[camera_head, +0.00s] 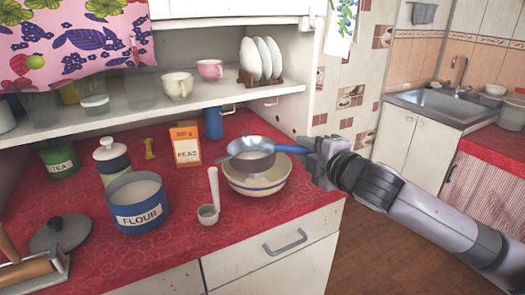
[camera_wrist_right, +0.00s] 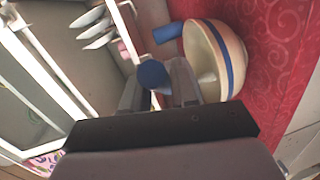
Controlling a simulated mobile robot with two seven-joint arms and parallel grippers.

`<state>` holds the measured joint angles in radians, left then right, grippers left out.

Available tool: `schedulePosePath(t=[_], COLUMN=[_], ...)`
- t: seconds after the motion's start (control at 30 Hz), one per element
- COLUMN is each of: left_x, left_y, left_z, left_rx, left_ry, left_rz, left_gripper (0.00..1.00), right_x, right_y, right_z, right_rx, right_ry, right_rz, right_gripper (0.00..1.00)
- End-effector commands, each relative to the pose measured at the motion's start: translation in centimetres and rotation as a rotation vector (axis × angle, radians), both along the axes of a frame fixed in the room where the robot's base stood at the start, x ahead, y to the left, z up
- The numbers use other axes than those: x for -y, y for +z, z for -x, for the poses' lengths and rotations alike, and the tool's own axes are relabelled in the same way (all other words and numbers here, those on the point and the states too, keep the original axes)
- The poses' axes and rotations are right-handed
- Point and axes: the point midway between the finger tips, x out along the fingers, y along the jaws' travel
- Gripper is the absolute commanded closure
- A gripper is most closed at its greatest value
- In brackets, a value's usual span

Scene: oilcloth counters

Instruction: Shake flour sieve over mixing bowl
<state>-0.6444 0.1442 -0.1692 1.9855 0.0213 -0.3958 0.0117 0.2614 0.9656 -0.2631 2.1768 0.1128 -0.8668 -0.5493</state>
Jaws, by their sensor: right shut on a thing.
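The flour sieve (camera_head: 250,158) has a blue handle and a shallow round pan, and it sits above the mixing bowl (camera_head: 258,186). From the head view I cannot tell whether it touches the bowl's rim. The bowl is cream with a blue stripe and stands on the red counter; it also shows in the right wrist view (camera_wrist_right: 214,62). My right gripper (camera_head: 312,152) is shut on the sieve's handle, to the right of the bowl. The handle's blue end (camera_wrist_right: 152,75) shows between the fingers in the right wrist view. My left gripper is not in view.
A blue flour canister (camera_head: 141,215) stands open with white contents, its grey lid (camera_head: 60,233) to the left. A peas box (camera_head: 185,145) and blue container (camera_head: 213,123) stand behind. A shelf (camera_head: 150,110) overhangs the back.

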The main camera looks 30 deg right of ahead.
Motion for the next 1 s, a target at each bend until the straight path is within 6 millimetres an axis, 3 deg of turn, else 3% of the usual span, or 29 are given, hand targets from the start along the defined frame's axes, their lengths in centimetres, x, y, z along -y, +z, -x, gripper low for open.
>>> schedulePosePath(t=[0.17,0.43,0.6,0.87,1.0], left_x=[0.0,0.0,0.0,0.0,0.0], left_y=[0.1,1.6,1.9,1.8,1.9], left_z=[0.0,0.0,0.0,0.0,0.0], left_rx=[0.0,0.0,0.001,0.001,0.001], left_ry=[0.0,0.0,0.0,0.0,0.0], left_rz=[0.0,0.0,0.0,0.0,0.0], left_gripper=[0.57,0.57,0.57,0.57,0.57], right_x=[0.1,3.1,4.0,3.9,2.5], right_y=[0.1,0.4,0.1,0.0,0.0], right_z=[-0.1,-3.1,-4.0,-3.9,-2.6], right_rx=[0.002,0.001,0.001,0.001,0.0], right_ry=[-0.001,-0.003,0.0,0.002,0.005], right_rz=[0.0,0.001,-0.001,0.0,0.0], right_gripper=[1.0,1.0,1.0,1.0,1.0])
